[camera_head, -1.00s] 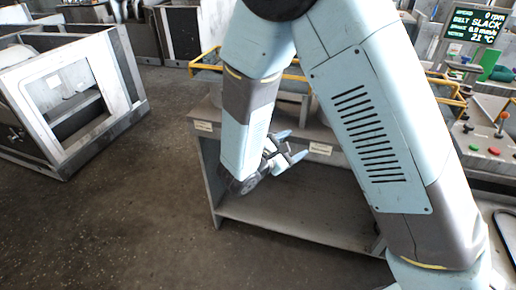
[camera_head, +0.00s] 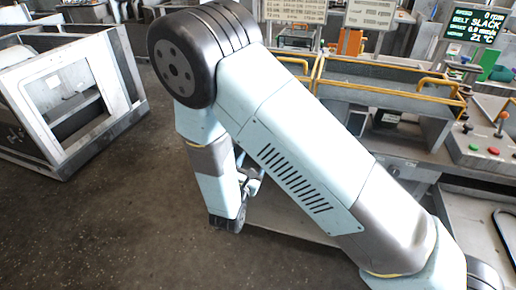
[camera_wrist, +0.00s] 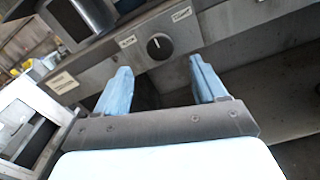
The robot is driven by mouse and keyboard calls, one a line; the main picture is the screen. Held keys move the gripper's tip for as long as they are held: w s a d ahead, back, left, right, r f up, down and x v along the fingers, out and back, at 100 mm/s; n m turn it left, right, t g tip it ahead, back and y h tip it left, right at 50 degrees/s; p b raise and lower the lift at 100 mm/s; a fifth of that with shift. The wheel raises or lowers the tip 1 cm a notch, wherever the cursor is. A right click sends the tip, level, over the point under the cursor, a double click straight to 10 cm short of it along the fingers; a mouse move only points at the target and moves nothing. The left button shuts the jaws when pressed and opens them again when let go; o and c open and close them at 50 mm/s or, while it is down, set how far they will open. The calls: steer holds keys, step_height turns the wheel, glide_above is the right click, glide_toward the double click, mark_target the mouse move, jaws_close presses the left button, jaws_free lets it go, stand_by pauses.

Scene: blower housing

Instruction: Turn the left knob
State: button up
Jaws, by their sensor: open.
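One round black knob (camera_wrist: 159,46) with a white pointer mark sits on a grey front panel (camera_wrist: 95,66) in the wrist view. Small white labels flank it. Only this knob is visible, so I cannot tell from the wrist view alone whether it is the left one. My gripper (camera_wrist: 160,68) is open, with a blue finger on either side below the knob in the picture. Its jaws are empty and the knob looks clear of both fingers. In the head view my arm mostly hides my gripper, and no knob shows.
A grey bench with yellow rails (camera_head: 385,92) stands behind my arm. At right are a button panel (camera_head: 481,143) with an orange-topped lever and a display (camera_head: 474,22) reading BELT SLACK. A white-framed cabinet (camera_head: 18,98) stands at left. Dark floor between is clear.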

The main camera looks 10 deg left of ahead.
steer(key=w, duration=0.8)
steer(key=shift+d, duration=0.3)
steer(key=shift+w, duration=0.1)
steer(key=c, duration=1.1)
steer(key=shift+o, duration=0.2)
